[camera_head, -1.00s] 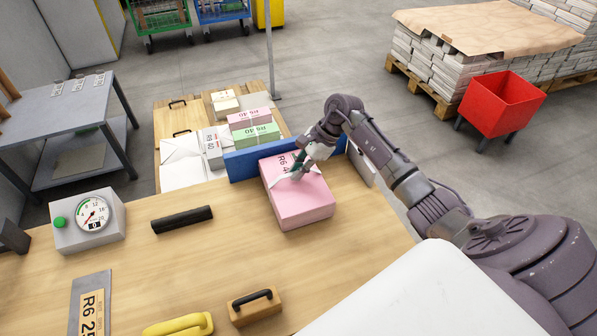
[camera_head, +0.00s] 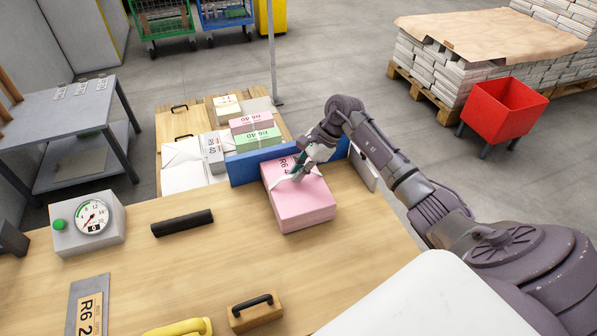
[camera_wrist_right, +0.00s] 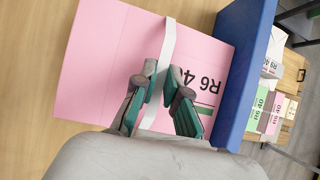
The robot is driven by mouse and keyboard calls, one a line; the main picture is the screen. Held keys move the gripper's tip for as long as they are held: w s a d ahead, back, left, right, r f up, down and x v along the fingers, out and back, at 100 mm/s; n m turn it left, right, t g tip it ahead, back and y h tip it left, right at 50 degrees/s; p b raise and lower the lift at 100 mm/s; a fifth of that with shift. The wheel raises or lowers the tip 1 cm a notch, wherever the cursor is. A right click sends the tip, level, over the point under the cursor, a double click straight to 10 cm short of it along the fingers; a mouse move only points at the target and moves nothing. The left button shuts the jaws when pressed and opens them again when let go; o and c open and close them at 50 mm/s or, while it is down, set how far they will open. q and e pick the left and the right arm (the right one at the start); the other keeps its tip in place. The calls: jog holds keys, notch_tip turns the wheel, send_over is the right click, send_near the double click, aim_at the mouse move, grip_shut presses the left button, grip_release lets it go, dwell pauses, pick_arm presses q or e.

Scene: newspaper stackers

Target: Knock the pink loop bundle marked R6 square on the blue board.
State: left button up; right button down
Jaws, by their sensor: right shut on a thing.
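The pink loop bundle (camera_head: 305,208) lies flat on the wooden table, its far side up close to the blue board (camera_head: 243,170). Its top carries R6 print and a white band. My right gripper (camera_head: 298,176) is on top of the bundle, shut on the white band. In the right wrist view, the gripper (camera_wrist_right: 168,92) has the band between its green-padded fingers, and the bundle (camera_wrist_right: 100,70) has one edge along the blue board (camera_wrist_right: 248,55). I cannot tell whether they touch along the whole edge. My left gripper is not in view.
Beyond the board, a lower wooden surface (camera_head: 172,127) holds pink, green and white bundles. A dial scale (camera_head: 88,222), a black bar (camera_head: 182,222), a wooden block with a black handle (camera_head: 255,309) and a yellow tool (camera_head: 180,328) stand on the table.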

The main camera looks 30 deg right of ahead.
jog(key=shift+w+r+b, duration=0.25)
jog(key=shift+r+b, duration=0.05)
jog(key=shift+r, duration=0.05)
dwell(0.8)
jog(key=shift+s, duration=0.1)
jog(key=shift+s+a+f+p, duration=0.1)
jog(key=shift+s+a+p, duration=0.05)
jog(key=shift+s+p, duration=0.25)
jog(key=shift+s+a+p, duration=0.25)
jog(key=shift+s+p, duration=0.05)
jog(key=shift+s, duration=0.95)
